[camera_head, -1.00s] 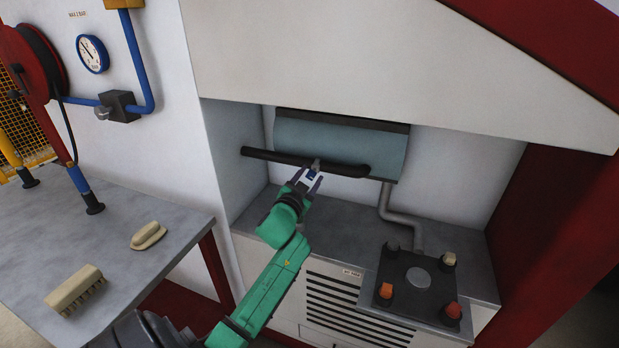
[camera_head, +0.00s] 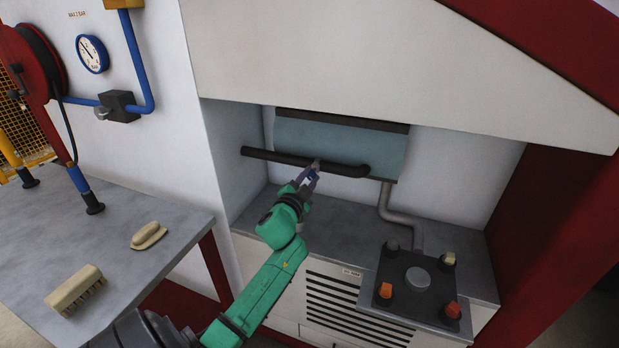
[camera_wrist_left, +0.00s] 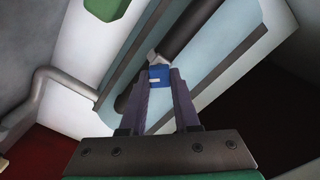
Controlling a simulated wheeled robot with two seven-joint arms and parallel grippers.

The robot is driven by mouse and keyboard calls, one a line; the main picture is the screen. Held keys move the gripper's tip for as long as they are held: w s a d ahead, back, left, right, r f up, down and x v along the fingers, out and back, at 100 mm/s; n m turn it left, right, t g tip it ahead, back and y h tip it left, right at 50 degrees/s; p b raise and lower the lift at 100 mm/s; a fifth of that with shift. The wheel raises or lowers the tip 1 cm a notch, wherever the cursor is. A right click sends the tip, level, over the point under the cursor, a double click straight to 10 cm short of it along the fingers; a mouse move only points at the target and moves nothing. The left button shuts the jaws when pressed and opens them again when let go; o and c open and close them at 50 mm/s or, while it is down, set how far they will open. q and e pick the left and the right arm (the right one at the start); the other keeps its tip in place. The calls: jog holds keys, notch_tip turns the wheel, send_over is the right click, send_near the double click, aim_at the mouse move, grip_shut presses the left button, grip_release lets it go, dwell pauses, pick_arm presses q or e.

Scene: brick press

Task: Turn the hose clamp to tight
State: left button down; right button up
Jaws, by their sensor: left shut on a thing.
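The hose clamp (camera_head: 316,163) is a small grey band around the black hose (camera_head: 270,156), in front of a blue-grey cylinder (camera_head: 330,139). In the left wrist view, its band (camera_wrist_left: 154,56) carries a blue key with a white mark (camera_wrist_left: 159,76). My left gripper (camera_head: 310,173) is shut on the blue key, with one finger on each side. The left wrist view shows the fingertips (camera_wrist_left: 160,80) just below the band. The fingers hide part of the clamp in the head view. My right gripper is not in view.
A grey counter (camera_head: 340,212) lies below the hose, with a bent grey pipe (camera_head: 402,219) and a dark panel with knobs (camera_head: 418,283) to the right. A white hood (camera_head: 390,60) overhangs.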

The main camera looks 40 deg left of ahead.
pick_arm(q)
jog(key=m, duration=0.4)
jog(key=shift+f+m, duration=0.1)
jog(key=shift+m, duration=0.2)
jog(key=m, duration=0.4)
jog(key=shift+m, duration=0.3)
jog(key=m, duration=0.4)
jog(key=shift+f+m, duration=0.1)
jog(key=shift+m, duration=0.2)
jog(key=m, duration=0.3)
jog(key=shift+m, duration=0.3)
jog(key=m+p, duration=0.1)
jog(key=m, duration=0.2)
jog(key=shift+m, duration=0.3)
jog(key=m+p, duration=0.1)
jog(key=m, duration=0.2)
jog(key=shift+a+m, duration=0.1)
jog(key=shift+m, duration=0.2)
jog(key=m+p, duration=0.2)
jog(key=m, duration=0.2)
jog(key=shift+a+m+p, duration=0.1)
jog(key=shift+m+p, duration=0.6)
jog(key=shift+m, duration=1.2)
